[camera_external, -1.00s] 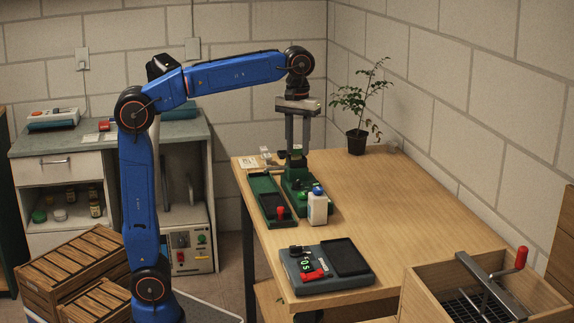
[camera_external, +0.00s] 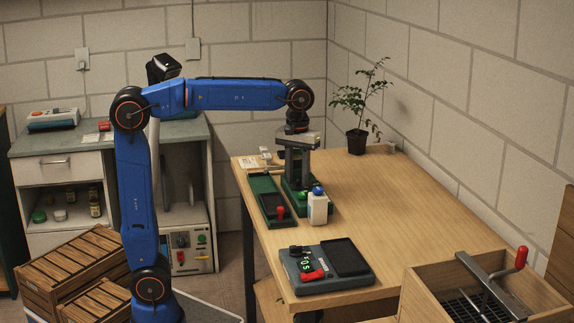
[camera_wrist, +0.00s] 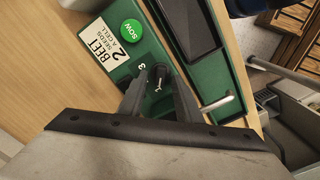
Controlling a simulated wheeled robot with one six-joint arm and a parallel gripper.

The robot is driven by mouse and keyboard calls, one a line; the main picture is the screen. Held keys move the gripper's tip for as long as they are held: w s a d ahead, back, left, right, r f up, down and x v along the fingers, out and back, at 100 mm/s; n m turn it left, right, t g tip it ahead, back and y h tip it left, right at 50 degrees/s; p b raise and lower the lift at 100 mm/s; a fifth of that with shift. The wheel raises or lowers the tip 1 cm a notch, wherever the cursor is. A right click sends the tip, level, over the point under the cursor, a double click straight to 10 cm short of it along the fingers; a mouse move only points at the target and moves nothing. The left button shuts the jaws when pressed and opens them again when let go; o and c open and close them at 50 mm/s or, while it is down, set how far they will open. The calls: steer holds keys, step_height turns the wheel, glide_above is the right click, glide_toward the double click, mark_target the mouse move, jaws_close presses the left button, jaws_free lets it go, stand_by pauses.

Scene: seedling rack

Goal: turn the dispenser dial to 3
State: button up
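The green dispenser (camera_external: 290,207) stands near the table's left edge. In the wrist view it shows its green housing (camera_wrist: 238,88), a round green SOW button (camera_wrist: 131,31) and a label (camera_wrist: 102,41) reading "BEET 2 SEEDS A CELL". A small black dial (camera_wrist: 158,78) sits beside a printed 3 (camera_wrist: 142,66); its other marks are mostly hidden by my fingers. My gripper (camera_external: 296,182) points down over the dispenser. In the wrist view its fingers (camera_wrist: 153,74) are open, one on each side of the dial. I cannot tell whether they touch it.
A white bottle (camera_external: 317,208) with a blue cap stands close to the dispenser's right. A grey device (camera_external: 300,272) with a red handle sits at the table's front edge. A potted plant (camera_external: 357,142) stands at the back. The table's right middle is clear.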

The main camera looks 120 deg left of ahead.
jaws_close()
steer(key=shift+m, duration=0.3)
steer(key=m, duration=0.6)
steer(key=shift+w, duration=0.25)
steer(key=m, duration=0.6)
steer(key=shift+w+d, duration=0.1)
steer(key=shift+d, duration=0.1)
steer(key=m, duration=0.5)
steer(key=shift+d+m, duration=0.1)
steer(key=shift+m, duration=0.2)
